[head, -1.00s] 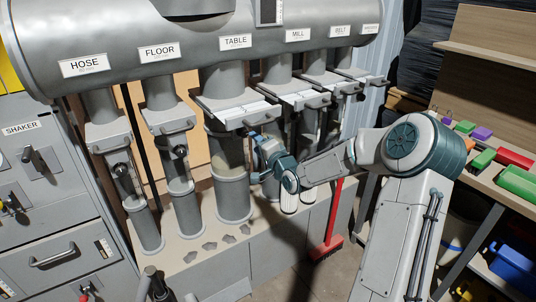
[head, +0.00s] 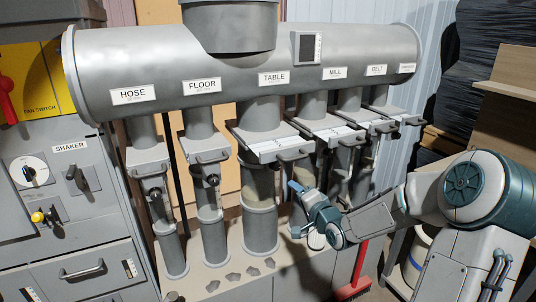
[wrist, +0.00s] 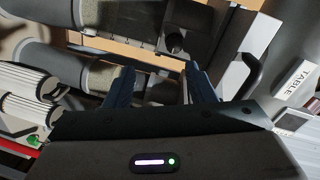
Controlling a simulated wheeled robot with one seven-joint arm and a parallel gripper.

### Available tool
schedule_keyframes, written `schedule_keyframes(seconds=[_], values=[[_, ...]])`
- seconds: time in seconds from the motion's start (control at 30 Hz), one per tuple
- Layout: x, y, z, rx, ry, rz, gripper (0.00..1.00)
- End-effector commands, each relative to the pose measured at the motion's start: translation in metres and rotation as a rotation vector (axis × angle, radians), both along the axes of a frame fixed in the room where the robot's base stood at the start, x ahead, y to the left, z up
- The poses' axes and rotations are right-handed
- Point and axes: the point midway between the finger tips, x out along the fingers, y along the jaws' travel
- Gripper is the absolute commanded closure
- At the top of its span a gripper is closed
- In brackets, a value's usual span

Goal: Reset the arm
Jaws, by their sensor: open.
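My gripper (head: 296,188) is raised in front of the duct pipes in the head view, between the TABLE pipe and the MILL pipe. In the wrist view its two dark blue fingers (wrist: 160,85) are apart with nothing held between them. The TABLE pipe (head: 260,225) stands just left of the gripper. A slide gate with a handle (head: 272,146) crosses that pipe above the gripper. The wrist view shows a dark curved handle (wrist: 252,75) and the TABLE label (wrist: 298,82) to the right of the fingers. I cannot tell whether the gripper touches any pipe.
A large grey duct (head: 230,65) runs overhead with labelled branches. A SHAKER cabinet (head: 75,215) stands at the left. A red broom (head: 354,285) leans below my arm. Shelving (head: 505,110) is at the right. Floor room shows only at the bottom.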

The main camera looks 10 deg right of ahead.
Motion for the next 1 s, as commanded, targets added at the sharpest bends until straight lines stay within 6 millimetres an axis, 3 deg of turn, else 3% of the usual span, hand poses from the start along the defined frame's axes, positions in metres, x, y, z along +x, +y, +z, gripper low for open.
schedule_keyframes(seconds=[0.1,0.27,0.5,0.73,0.9,1.0], values=[[-0.014,0.016,-0.004,-0.224,0.121,0.020,0.50],[-0.048,0.019,-0.006,-0.545,0.303,0.042,0.50],[-0.121,0.011,0.022,-0.900,0.542,0.097,0.50],[-0.210,0.013,0.064,-1.077,0.735,0.222,0.50],[-0.277,0.023,0.087,-1.109,0.826,0.381,0.50],[-0.308,0.030,0.095,-1.106,0.850,0.474,0.50]])
